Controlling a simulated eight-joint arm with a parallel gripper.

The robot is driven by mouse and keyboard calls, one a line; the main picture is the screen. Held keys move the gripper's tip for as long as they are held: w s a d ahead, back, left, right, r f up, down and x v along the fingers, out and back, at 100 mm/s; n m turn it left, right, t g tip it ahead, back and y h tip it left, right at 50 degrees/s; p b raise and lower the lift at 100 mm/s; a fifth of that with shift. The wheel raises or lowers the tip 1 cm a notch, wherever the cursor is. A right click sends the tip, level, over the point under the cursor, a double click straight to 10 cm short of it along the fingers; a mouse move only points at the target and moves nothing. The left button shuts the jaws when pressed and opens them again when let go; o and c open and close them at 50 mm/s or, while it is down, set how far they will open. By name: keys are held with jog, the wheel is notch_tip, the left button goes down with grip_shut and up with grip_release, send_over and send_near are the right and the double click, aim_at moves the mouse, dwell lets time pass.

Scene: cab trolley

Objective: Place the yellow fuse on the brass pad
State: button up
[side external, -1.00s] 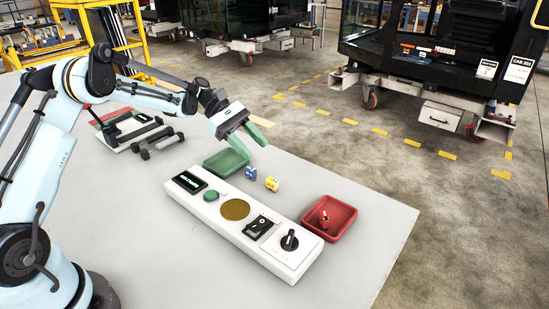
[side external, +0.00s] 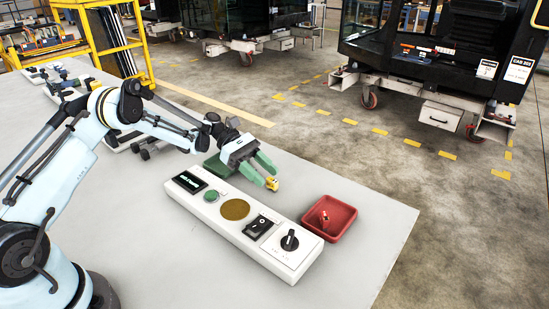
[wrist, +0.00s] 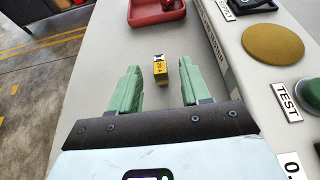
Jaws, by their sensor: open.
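The yellow fuse (side external: 272,184) rests on the grey table behind the control panel. In the wrist view the yellow fuse (wrist: 160,70), with dark print on its side, lies ahead of and between the two green fingers. My gripper (side external: 267,173) is open around or just short of the fuse; the wrist view also shows my gripper (wrist: 158,84) with empty space between its fingers. The round brass pad (side external: 235,209) is set in the white panel, bare, and shows at the upper right of the wrist view (wrist: 273,52). The blue fuse is hidden in the side view.
The white panel (side external: 205,212) carries a green button (side external: 218,195), a black rocker switch (side external: 259,227) and a rotary knob (side external: 290,241). A red tray (side external: 340,215) holding a red item stands at the right. A green tray (side external: 211,162) is partly hidden behind my gripper.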

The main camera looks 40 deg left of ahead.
jog(key=shift+d+f, duration=0.15)
jog(key=shift+d, duration=0.25)
grip_shut()
